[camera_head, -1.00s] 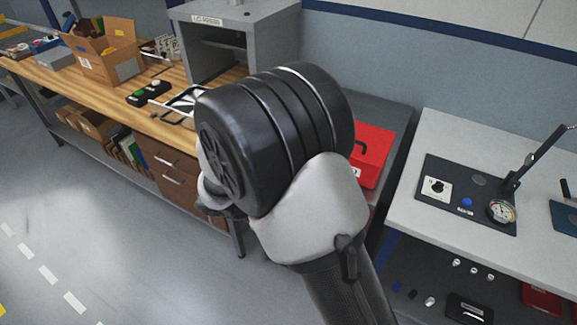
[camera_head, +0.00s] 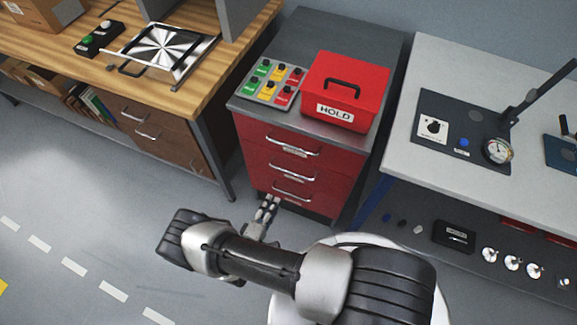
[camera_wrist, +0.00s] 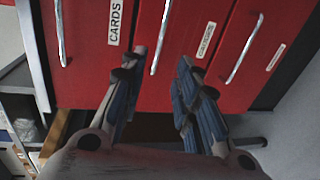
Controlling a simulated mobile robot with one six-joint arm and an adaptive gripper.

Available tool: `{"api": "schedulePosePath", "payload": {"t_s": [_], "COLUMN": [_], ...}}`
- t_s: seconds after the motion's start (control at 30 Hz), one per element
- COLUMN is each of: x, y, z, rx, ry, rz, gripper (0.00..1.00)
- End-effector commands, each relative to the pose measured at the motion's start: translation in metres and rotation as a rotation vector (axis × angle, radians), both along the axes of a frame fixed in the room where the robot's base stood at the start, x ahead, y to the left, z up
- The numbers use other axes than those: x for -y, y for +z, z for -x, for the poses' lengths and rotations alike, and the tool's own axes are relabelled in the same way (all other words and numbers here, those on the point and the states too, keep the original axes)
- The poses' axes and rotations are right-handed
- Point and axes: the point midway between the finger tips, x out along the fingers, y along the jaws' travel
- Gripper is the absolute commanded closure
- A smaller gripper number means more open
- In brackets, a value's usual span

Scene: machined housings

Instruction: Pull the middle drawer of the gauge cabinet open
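The gauge cabinet is a red unit with a grey top (camera_head: 300,40) and three stacked drawers, all flush. The middle drawer (camera_head: 330,183) has a silver bar handle (camera_head: 293,169) with a small label. In the wrist view the drawer fronts stand side by side, with the middle handle (camera_wrist: 160,38) between the other two. My gripper (camera_head: 269,203) is low in front of the cabinet. In the wrist view my gripper (camera_wrist: 162,62) is open and empty, its fingertips to either side of the middle handle's near end. I cannot tell the remaining gap to the handle.
A red HOLD box (camera_head: 346,85) and a tray of coloured blocks (camera_head: 270,84) sit on the cabinet. A wooden bench (camera_head: 190,75) stands left, a pale table (camera_head: 480,185) right. Open floor (camera_head: 110,215) lies in front.

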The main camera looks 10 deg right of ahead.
Motion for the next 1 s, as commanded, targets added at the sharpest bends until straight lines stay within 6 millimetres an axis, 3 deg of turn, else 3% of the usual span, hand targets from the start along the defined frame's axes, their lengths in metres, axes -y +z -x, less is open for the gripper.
{"api": "schedulePosePath", "payload": {"t_s": [0.17, 0.7, 1.0], "x": [0.01, 0.076, 0.098], "y": [-0.006, -0.03, -0.037], "z": [-0.011, -0.101, -0.132], "rx": [0.001, 0.002, 0.0], "ry": [0.001, -0.004, 0.002], "rz": [-0.001, -0.001, 0.0], "gripper": [0.71, 0.71, 0.71]}}
